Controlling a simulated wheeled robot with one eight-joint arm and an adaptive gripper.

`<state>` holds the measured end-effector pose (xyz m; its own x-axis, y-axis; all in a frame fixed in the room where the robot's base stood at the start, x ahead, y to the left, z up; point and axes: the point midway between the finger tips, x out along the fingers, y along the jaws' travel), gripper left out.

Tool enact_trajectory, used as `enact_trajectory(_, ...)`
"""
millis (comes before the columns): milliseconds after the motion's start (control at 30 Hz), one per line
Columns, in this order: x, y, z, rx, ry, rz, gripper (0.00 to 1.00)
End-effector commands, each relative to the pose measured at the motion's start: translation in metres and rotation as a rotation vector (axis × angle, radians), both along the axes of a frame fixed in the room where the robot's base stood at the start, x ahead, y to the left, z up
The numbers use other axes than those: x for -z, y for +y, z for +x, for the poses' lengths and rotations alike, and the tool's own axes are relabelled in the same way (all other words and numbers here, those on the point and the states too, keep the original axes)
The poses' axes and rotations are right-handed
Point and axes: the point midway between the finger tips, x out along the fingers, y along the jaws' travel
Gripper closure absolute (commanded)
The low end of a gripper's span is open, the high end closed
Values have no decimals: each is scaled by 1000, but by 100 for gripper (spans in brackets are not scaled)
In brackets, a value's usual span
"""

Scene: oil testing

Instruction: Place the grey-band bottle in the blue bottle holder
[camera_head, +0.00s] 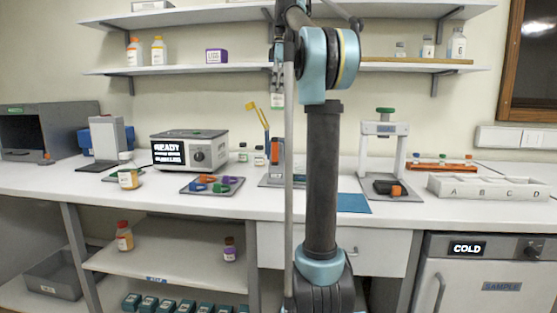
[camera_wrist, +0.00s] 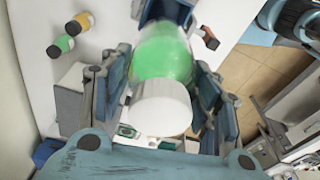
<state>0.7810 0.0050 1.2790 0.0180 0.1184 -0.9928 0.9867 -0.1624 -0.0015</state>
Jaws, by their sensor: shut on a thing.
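My gripper (camera_head: 278,80) hangs above the table, left of my arm column. In the wrist view my gripper (camera_wrist: 160,100) is shut on a bottle with a white end (camera_wrist: 160,108) and a bright green part (camera_wrist: 163,60). This held bottle also shows in the head view (camera_head: 277,100), with a pale label and some green. I cannot make out a grey band on it.
A bottle with amber contents (camera_head: 129,178) stands left of the tray. A grey machine (camera_head: 190,150) is behind. A white lettered rack (camera_head: 487,188) stands at right. The table front is clear left of the tray.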

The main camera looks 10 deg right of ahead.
Motion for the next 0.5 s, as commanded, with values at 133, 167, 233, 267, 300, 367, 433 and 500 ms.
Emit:
enact_trajectory(133, 5, -2, 0, 3, 0, 0, 82)
enact_trajectory(167, 8, -2, 0, 3, 0, 0, 82)
enact_trajectory(233, 18, -3, 0, 4, 0, 0, 82)
enact_trajectory(267, 24, -3, 0, 4, 0, 0, 82)
enact_trajectory(300, 31, -3, 0, 4, -1, 0, 82)
enact_trajectory(367, 44, -3, 0, 4, -1, 0, 82)
enact_trajectory(433, 58, -3, 0, 4, -1, 0, 82)
enact_trajectory(500, 73, -3, -1, 4, -1, 0, 82)
